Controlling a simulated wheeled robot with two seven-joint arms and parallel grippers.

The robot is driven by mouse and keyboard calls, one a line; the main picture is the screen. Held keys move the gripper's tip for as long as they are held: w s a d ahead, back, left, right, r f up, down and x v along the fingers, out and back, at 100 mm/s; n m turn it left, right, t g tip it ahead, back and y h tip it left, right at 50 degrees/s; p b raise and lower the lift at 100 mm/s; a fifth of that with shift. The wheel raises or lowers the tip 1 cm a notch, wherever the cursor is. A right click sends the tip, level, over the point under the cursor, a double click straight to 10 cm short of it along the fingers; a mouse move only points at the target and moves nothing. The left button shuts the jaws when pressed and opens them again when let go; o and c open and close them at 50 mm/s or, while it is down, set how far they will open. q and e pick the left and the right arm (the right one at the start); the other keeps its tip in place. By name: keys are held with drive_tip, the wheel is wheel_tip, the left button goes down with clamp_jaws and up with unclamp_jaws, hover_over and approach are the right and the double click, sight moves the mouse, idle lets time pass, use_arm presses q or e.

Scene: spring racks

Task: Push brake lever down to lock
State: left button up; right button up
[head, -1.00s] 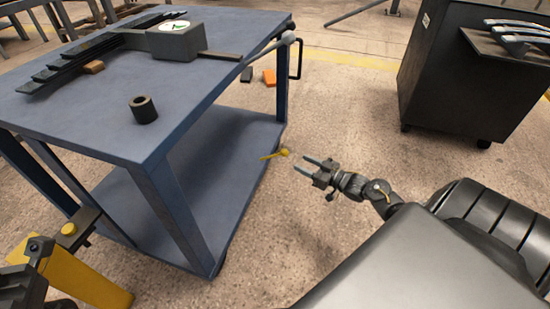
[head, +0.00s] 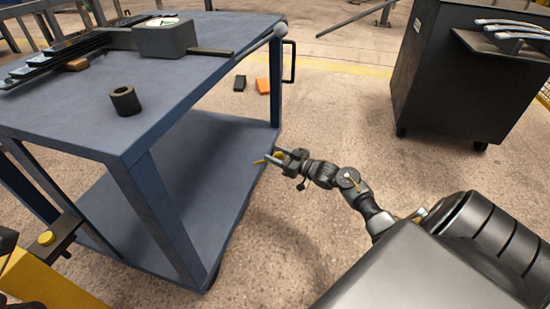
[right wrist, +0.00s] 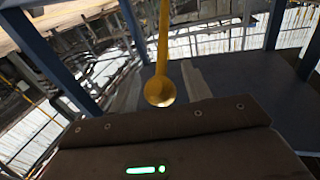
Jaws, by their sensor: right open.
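The yellow brake lever (head: 260,162) shows at the near right edge of the blue cart's lower shelf (head: 205,150). Its round yellow knob faces me in the right wrist view (right wrist: 159,92), with the rod running away from it. My right gripper (head: 276,158) is open at the lever's knob end. In the right wrist view its two grey fingers (right wrist: 163,70) lie on either side of the lever, with a gap to each. I cannot tell how far the lever is tilted. Only a dark sliver shows at the head view's left edge; my left gripper is not recognisable.
The cart's top (head: 175,80) holds a black ring (head: 125,101), a grey gauge box (head: 167,38) and several dark leaf springs. A dark cabinet (head: 440,85) stands at the right. Floor between cart and cabinet is mostly clear.

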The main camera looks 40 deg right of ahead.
drive_tip(key=shift+w+a, duration=0.15)
drive_tip(key=shift+w, duration=0.2)
drive_tip(key=shift+c, duration=0.3)
clamp_jaws()
